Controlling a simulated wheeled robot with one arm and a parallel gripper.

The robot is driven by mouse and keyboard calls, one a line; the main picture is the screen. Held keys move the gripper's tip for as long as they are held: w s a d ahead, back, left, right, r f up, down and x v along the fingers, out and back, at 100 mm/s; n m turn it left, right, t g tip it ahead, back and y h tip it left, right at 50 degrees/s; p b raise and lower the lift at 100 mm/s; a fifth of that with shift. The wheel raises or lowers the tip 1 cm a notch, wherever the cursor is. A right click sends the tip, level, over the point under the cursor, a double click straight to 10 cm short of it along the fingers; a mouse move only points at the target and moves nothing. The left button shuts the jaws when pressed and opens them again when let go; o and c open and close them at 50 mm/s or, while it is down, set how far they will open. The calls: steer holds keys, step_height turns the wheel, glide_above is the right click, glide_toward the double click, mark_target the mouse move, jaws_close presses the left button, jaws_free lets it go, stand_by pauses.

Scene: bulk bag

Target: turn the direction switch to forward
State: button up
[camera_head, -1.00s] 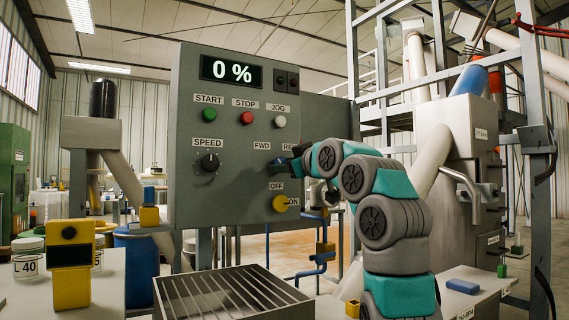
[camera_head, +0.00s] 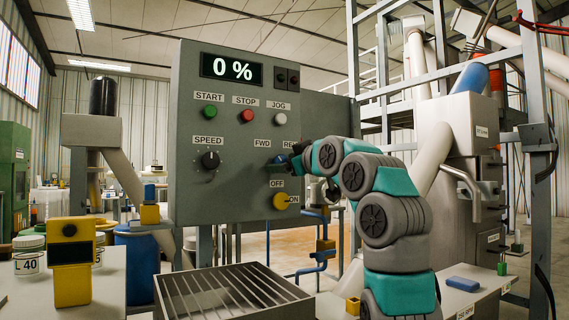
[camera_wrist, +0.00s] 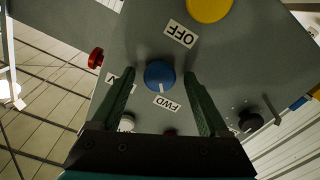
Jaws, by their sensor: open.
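The direction switch is a blue knob (camera_wrist: 159,75) with a white pointer mark, and it also shows in the head view (camera_head: 278,159) on the grey control panel (camera_head: 225,175). In the wrist view its mark points roughly toward the FWD label (camera_wrist: 167,103). A second label is partly hidden behind one finger; in the head view the REV label (camera_head: 289,144) is partly covered by my arm. My gripper (camera_wrist: 160,78) is open, with one finger on each side of the knob and visible gaps between. Whether the fingertips reach its depth I cannot tell. My gripper also shows beside the knob in the head view (camera_head: 294,162).
The black SPEED dial (camera_head: 210,159) is to the left. A slatted metal bin (camera_head: 230,290) stands below.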

steer(key=b+v, duration=0.2)
steer(key=v, duration=0.5)
steer(key=shift+s+d, duration=0.25)
steer(key=shift+s, duration=0.05)
steer(key=shift+w, duration=0.1)
steer(key=w+d+f+m+g+h, duration=0.3)
steer(key=w+d+f+m, duration=0.1)
steer(key=f+m, duration=0.15)
steer(key=s+d+f+m+g+h+p, duration=0.15)
steer(key=s+f, duration=0.25)
steer(key=f, duration=0.4)
steer(key=s+d+f+m+g+h, duration=0.2)
steer(key=s+f+g, duration=0.1)
steer(key=f, duration=0.6)
steer(key=s+d+f+m+g+h, duration=0.1)
steer(key=s+d+f+g, duration=0.2)
steer(key=s+f, duration=0.8)
steer(key=s+d+f+g+h, duration=0.1)
steer(key=s+d+f+g, duration=0.1)
steer(key=s+f, duration=0.9)
steer(key=s+d+f+m+g+h, duration=0.1)
steer(key=s+d+f+g, duration=0.2)
steer(key=s+f, duration=0.8)
steer(key=s+g, duration=0.1)
steer(key=s, duration=0.8)
steer(key=shift+s+d+m+p, duration=0.25)
steer(key=shift+d+m+p, duration=0.05)
steer(key=shift+p, duration=0.05)
